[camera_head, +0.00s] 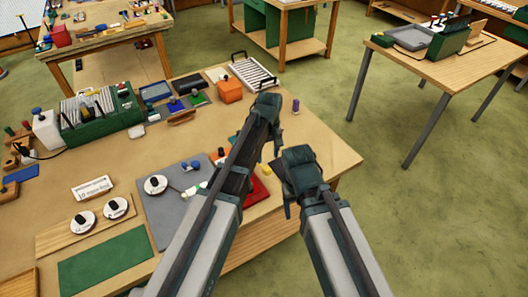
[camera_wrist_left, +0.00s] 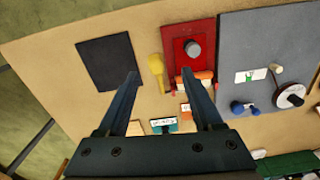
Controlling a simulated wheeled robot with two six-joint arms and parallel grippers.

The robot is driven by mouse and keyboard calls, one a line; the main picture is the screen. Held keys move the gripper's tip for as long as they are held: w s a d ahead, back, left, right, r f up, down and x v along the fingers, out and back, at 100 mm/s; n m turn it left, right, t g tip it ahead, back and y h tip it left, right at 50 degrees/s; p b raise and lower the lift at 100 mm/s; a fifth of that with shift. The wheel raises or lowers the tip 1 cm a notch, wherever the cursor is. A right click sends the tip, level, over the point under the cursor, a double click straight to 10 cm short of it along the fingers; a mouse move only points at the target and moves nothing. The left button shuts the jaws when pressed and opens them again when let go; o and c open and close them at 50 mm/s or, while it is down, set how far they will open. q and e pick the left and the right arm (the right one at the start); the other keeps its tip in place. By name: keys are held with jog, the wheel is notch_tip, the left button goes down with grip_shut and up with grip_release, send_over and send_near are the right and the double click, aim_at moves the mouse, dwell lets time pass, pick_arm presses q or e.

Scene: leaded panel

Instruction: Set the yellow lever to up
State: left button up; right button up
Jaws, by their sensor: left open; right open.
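The grey panel (camera_head: 165,217) lies flat on the workbench and also shows in the left wrist view (camera_wrist_left: 260,37). A small pale-yellow stub (camera_wrist_left: 277,70) sits on it near a white dial (camera_wrist_left: 290,95) with a dark handle. It may be the yellow lever; its setting is too small to tell. A brighter yellow, round-ended piece (camera_wrist_left: 156,66) lies beside the red plate (camera_wrist_left: 181,28), between my fingertips in that view. My left gripper (camera_head: 268,120) is open above the bench. My right gripper (camera_head: 297,165) is open near the bench's front edge. My left arm hides part of the panel.
Blue knobs (camera_wrist_left: 244,107) and a white-and-green label (camera_wrist_left: 245,76) are on the grey panel. A dark square (camera_wrist_left: 110,61) lies on the bench. An orange box (camera_head: 230,91) and a green rack (camera_head: 100,118) stand farther back. The bench's right corner is clear.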

aim_at(267, 168)
pick_arm(q)
jog(key=shift+n, duration=0.5)
jog(key=w+f+b, duration=0.1)
jog(key=f+b, duration=0.6)
jog(key=b, duration=0.1)
jog(key=w+f+b, duration=0.1)
jog(key=f+b, duration=0.3)
jog(key=b, duration=0.1)
jog(key=shift+w+a+f, duration=0.2)
jog(key=shift+w+f, duration=0.15)
pick_arm(e)
notch_tip(267, 168, down, 12)
jog(key=shift+w+a+r, duration=0.15)
jog(key=shift+w+r, duration=0.05)
jog(key=shift+w, duration=0.05)
pick_arm(q)
grip_shut()
jog(key=shift+r, duration=0.1)
pick_arm(e)
jog(key=shift+r, duration=0.1)
